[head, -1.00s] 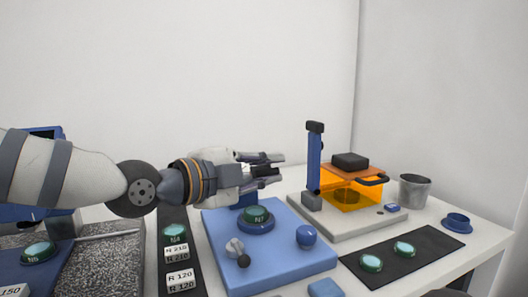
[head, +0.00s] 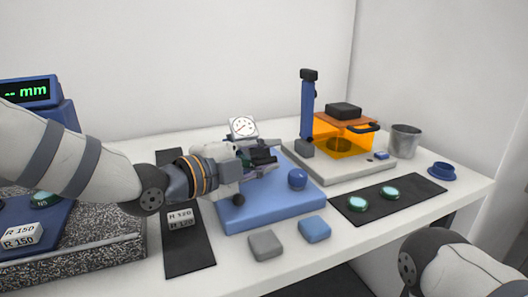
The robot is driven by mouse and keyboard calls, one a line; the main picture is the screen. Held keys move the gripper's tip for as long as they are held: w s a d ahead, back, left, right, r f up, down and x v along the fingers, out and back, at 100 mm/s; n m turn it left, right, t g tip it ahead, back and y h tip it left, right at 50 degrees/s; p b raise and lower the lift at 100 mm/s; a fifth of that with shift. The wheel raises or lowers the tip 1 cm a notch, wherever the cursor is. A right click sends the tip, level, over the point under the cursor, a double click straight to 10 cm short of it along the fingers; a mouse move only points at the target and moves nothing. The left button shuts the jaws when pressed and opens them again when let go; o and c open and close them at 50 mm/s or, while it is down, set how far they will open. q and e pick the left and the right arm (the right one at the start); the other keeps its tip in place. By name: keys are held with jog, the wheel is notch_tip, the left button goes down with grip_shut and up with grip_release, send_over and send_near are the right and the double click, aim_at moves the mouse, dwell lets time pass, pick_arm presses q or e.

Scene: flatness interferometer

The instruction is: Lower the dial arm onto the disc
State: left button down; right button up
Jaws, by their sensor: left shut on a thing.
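The dial arm's white dial gauge (head: 243,127) shows just above and behind my left gripper, its face toward me. My left gripper (head: 262,158) is low over the blue base (head: 270,210), its dark fingers shut. What they hold is mostly hidden, but it appears to be part of the dial arm. The disc on the base is hidden behind the gripper, so I cannot tell whether the dial tip touches it. My right gripper is out of view.
An orange box (head: 355,143) and blue post (head: 307,105) stand on a grey plate at the right. Two green discs (head: 391,193) lie on a black mat (head: 420,185). A grey block (head: 265,244) and blue block (head: 314,229) are in front. A metal cup (head: 405,141) stands behind.

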pick_arm(q)
jog(key=shift+s+d+f, duration=0.1)
jog(key=shift+s+f, duration=0.1)
jog(key=shift+f, duration=0.1)
jog(key=c, duration=1.6)
grip_release()
jog(key=shift+c, duration=0.2)
jog(key=shift+r, duration=0.2)
jog(key=v, duration=1.2)
